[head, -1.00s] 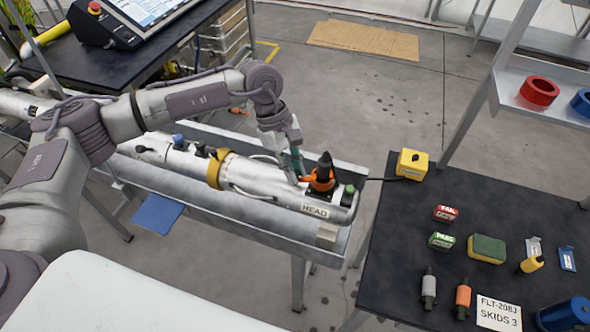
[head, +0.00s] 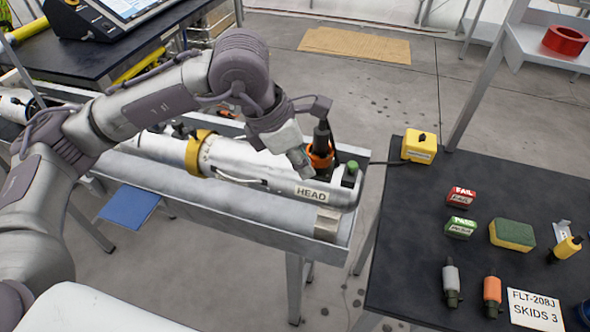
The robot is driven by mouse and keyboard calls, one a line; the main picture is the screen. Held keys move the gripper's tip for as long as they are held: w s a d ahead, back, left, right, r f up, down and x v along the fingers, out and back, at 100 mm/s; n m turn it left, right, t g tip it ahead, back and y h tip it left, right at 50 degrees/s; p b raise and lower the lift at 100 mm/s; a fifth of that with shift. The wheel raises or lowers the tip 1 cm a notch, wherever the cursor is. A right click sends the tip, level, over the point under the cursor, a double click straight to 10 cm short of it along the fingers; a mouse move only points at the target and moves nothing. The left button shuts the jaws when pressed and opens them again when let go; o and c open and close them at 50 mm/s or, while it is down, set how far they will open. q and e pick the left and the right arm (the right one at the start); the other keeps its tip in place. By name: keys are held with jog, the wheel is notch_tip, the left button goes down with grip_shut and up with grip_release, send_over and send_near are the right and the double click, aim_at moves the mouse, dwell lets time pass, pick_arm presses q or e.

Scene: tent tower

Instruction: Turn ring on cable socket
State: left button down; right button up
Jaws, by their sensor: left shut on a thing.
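The orange ring (head: 320,157) sits around the base of an upright black plug (head: 322,136) on the cable socket, near the HEAD end of the silver cylinder (head: 250,165). My left gripper (head: 306,166) reaches down from the upper left against the ring's left side and is shut on it. The fingers are partly hidden by the gripper's own body, so their exact hold on the ring does not show clearly. My right gripper is not in view.
The cylinder lies in a grey metal trough (head: 225,203) with a yellow clamp band (head: 197,154) around it. A green-capped fitting (head: 351,168) stands right beside the ring. A yellow box (head: 419,147) with a cable sits on the black table (head: 405,240) at right.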

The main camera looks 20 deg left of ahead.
pick_arm(q)
jog(key=shift+s+d+f+n+t+y+b, duration=0.1)
jog(key=shift+d+n+t+y+b, duration=0.2)
jog(key=shift+n+b, duration=0.35)
jog(key=shift+s+d+n+y+b, duration=0.1)
jog(key=shift+d+n+b, duration=0.3)
jog(key=shift+n+b, duration=0.2)
jog(key=c, duration=1.2)
grip_release()
jog(key=shift+d, duration=0.1)
jog(key=shift+o, duration=0.2)
jog(key=v, duration=1.2)
